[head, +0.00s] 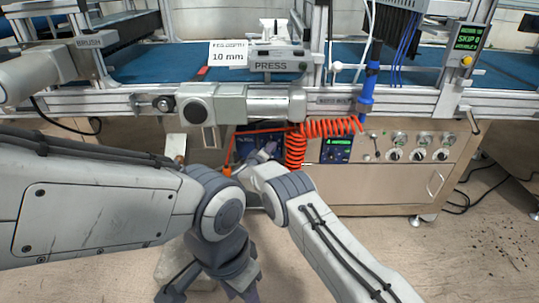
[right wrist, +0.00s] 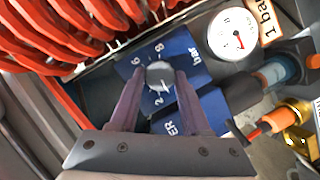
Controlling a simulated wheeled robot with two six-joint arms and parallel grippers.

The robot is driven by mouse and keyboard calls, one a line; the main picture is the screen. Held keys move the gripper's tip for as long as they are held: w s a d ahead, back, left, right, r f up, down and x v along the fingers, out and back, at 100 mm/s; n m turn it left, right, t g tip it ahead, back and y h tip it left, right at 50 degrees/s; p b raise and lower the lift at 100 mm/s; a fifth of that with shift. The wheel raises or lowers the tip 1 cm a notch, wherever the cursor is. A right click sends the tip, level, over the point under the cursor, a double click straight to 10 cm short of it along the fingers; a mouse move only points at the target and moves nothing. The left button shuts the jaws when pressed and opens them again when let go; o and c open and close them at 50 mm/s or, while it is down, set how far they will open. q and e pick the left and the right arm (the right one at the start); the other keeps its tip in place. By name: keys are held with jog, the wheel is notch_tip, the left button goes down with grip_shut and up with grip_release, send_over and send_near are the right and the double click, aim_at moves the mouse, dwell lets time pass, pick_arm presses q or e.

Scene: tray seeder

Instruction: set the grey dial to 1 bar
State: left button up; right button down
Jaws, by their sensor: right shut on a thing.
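The grey dial (right wrist: 160,75) sits on a blue panel (right wrist: 190,52) marked with numbers and "bar" in the right wrist view. My right gripper (right wrist: 163,76) is shut on the dial, one finger on each side. Its exact setting is too small to read. In the head view my right gripper (head: 263,153) is at the blue unit under the conveyor, and the dial cannot be made out there. My left arm hangs at lower left, its end near the bottom edge; its jaw state is unclear.
A round white gauge (right wrist: 233,35) with a needle stands beside a "1 bar" label (right wrist: 267,20). Orange coiled hose (head: 318,128) hangs close to the right gripper. Pipe fittings (right wrist: 290,115) lie right of the dial. A panel with several knobs (head: 419,152) is further right.

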jog(key=shift+a+r+n, duration=0.1)
jog(key=shift+a+n, duration=0.05)
jog(key=shift+n, duration=0.15)
dwell(0.4)
jog(key=shift+c, duration=1.8)
grip_release()
jog(key=shift+s, duration=0.1)
jog(key=p+v, duration=0.3)
jog(key=v, duration=0.7)
jog(key=shift+p, duration=0.4)
jog(key=shift+a, duration=0.1)
